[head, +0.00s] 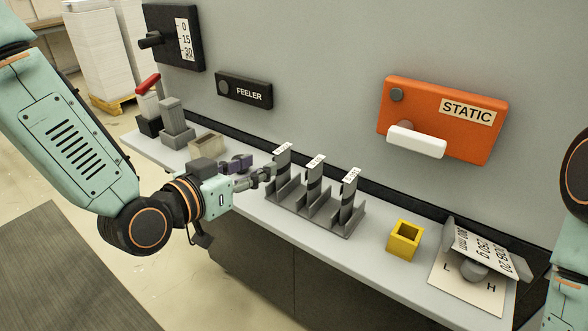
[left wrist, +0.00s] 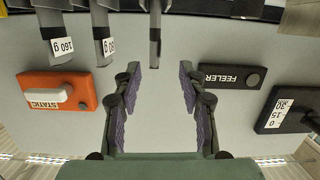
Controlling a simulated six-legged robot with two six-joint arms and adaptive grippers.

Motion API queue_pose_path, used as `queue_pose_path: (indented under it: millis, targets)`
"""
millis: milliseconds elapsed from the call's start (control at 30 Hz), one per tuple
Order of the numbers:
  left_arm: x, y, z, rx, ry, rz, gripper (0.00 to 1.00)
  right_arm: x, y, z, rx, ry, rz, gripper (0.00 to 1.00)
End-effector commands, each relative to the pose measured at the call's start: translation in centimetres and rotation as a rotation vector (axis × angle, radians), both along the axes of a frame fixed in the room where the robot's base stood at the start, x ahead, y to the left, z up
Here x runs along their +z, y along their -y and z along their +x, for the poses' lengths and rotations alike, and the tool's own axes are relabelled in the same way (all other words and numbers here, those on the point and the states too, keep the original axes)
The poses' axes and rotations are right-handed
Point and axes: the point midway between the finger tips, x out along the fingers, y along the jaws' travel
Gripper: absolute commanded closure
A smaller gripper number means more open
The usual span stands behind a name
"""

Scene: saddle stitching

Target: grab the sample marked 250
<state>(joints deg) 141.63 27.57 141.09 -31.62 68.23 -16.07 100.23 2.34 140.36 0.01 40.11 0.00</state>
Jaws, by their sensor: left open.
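Three dark strip-like samples stand upright in a grey rack (head: 303,208) on the bench: a left one (head: 282,163), a middle one (head: 314,180) and a right one (head: 348,200). Their labels are too small to read in the head view. In the left wrist view, the right sample (left wrist: 54,22) reads 160 g. The middle one's label (left wrist: 109,46) is unclear, and the left one (left wrist: 155,25) is almost edge-on with its label hidden. I cannot tell which is 250. My left gripper (head: 260,172) is open and empty beside the left sample; this sample lies ahead between its fingers (left wrist: 160,76).
A yellow open box (head: 403,240) and a folded printed card (head: 470,285) stand right of the rack. Grey blocks (head: 176,125) and a beige box (head: 207,145) stand left. The orange STATIC unit (head: 442,118) and black FEELER unit (head: 244,90) are on the wall behind.

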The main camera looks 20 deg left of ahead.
Motion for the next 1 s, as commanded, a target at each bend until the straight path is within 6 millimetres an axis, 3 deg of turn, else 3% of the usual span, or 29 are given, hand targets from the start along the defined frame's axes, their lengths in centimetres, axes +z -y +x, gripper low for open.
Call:
queue_pose_path:
  millis: [167,767,1000]
  targets:
    - [1.2,0.2,0.1,-0.013,0.075,0.036,0.58,0.0,0.0,0.0,0.002,0.001,0.0,0.6]
    - [0.7,1.0,2.7,-0.01,0.077,0.046,0.58,-0.7,0.0,0.0,0.001,0.0,0.0,0.6]
    - [0.3,2.2,4.4,-0.015,0.077,0.049,0.58,-1.1,0.0,0.0,0.001,0.0,0.0,0.6]
